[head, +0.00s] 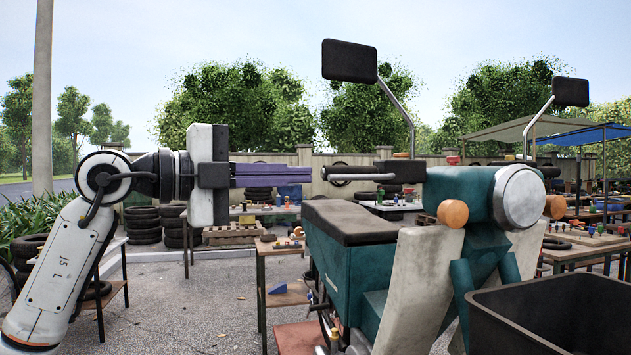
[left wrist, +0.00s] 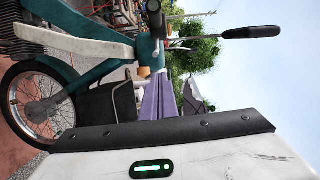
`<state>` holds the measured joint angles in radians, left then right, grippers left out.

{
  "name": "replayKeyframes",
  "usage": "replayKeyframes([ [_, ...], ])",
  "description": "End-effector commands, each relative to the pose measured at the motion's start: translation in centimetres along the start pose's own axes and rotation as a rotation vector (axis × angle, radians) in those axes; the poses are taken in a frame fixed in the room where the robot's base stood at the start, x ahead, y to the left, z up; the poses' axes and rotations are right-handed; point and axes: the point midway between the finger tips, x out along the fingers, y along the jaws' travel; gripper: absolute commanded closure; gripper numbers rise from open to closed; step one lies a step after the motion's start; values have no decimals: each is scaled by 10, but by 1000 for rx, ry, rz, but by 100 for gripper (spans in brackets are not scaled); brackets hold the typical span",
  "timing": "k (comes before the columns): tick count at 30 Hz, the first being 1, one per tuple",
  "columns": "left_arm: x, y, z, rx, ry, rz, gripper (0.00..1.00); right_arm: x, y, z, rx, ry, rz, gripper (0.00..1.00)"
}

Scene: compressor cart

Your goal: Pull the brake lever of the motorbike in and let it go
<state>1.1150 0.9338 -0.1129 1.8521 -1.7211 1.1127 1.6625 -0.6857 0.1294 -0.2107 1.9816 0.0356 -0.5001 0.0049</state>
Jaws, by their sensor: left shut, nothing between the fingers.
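The teal motorbike (head: 470,190) stands right of centre in the head view, with a black seat and a front basket. Its handlebar (head: 352,173) points left toward my left gripper. The brake lever cannot be told apart clearly from the handlebar. My left gripper (head: 309,175) has long purple fingers, shut with nothing between them. In the head view its tips lie just left of the handlebar's end; I cannot tell whether they touch. In the left wrist view the purple fingers (left wrist: 160,98) reach up toward the handlebar area of the motorbike (left wrist: 90,78). My right gripper is out of view.
A black mirror (head: 349,61) rises on a stalk above the handlebar, with another mirror (head: 570,92) at right. Worktables and stacked tyres (head: 143,225) stand behind. Open paving (head: 180,300) lies between my arm and the motorbike.

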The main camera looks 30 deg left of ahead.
Motion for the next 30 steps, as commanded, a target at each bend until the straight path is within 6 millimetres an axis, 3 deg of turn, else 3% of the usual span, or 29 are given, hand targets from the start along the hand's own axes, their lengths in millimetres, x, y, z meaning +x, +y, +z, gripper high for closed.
replayKeyframes([
  [3,-19,2,1,1,-1,1,100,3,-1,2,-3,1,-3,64],
  [8,-32,1,0,1,2,1,100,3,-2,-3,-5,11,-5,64],
  [14,-34,0,-1,1,6,1,100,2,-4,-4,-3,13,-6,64],
  [17,-24,11,-7,-10,46,4,100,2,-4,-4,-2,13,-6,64],
  [20,1,40,-27,-47,161,-4,100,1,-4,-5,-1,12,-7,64],
  [25,43,107,-70,-238,396,-121,100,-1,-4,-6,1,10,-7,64],
  [30,62,177,-76,-547,416,-291,100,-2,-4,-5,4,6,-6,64],
])
